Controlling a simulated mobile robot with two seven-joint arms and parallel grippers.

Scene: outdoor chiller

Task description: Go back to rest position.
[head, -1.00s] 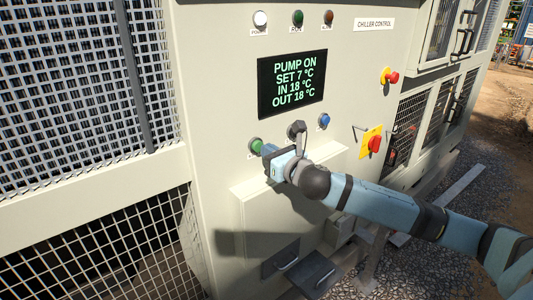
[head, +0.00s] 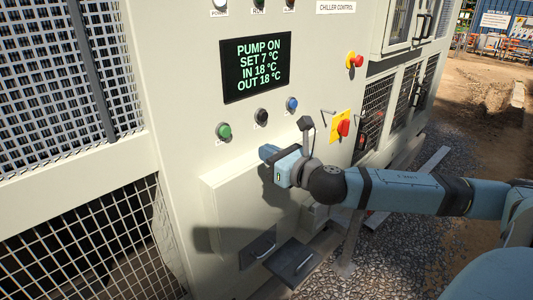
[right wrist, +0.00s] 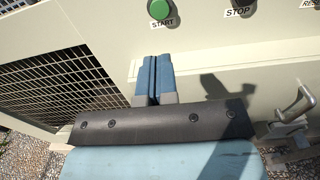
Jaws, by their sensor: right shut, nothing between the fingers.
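My right gripper (head: 266,152) is in front of the chiller control panel (head: 190,90), below the row of buttons. In the right wrist view its two blue fingers (right wrist: 152,72) are together with nothing between them. The green START button (head: 224,131) is up and left of the fingertips, apart from them. It also shows in the right wrist view (right wrist: 159,10). My left gripper is not in view.
The display (head: 256,67) reads PUMP ON, SET 7 °C, IN 18 °C, OUT 18 °C. A ledge juts out below. Gravel ground lies right.

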